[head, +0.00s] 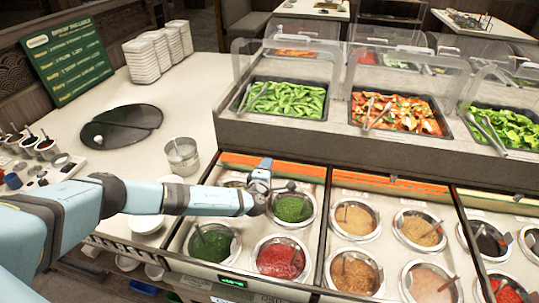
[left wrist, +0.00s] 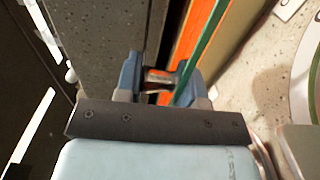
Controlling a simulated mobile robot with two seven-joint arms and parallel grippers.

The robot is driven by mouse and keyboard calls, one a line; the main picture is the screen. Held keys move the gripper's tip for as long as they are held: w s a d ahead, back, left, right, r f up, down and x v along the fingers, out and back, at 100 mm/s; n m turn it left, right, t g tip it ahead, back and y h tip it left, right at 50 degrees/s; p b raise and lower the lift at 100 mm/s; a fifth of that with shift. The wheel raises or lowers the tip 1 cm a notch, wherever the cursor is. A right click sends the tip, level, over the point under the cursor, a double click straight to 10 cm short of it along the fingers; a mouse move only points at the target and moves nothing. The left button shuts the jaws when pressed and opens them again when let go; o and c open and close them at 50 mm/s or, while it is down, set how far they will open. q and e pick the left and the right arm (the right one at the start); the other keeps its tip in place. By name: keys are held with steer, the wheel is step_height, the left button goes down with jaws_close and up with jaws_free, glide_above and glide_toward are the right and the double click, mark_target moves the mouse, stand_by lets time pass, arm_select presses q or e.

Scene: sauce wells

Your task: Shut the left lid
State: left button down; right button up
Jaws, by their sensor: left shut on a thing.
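My left gripper (head: 268,172) reaches from the left across the left bay of sauce wells, to the bay's back edge. In the left wrist view its two fingers (left wrist: 160,78) are shut on a small metallic piece that looks like the left lid's handle (left wrist: 158,75). The left lid (left wrist: 203,52) shows there as a thin green glass edge slanting past the right finger. Its clear pane is hard to make out, and how far it stands open I cannot tell. A green sauce well (head: 293,208) is uncovered just below the gripper. My right gripper is out of view.
A red sauce well (head: 281,258) and a dark green one (head: 213,242) lie nearer the front. An orange strip (head: 300,170) runs along the bay's back. Salad trays (head: 285,100) stand behind under clear guards. A metal cup (head: 182,155) and black plate (head: 120,125) are left.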

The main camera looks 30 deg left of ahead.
arm_select(q)
steer(key=p+v, duration=0.6)
steer(key=v, duration=0.4)
steer(key=shift+r, duration=0.25)
steer(key=c, duration=0.9)
jaws_free()
steer(key=shift+c, duration=0.2)
steer(key=shift+o, duration=0.5)
steer(key=shift+s, duration=0.1)
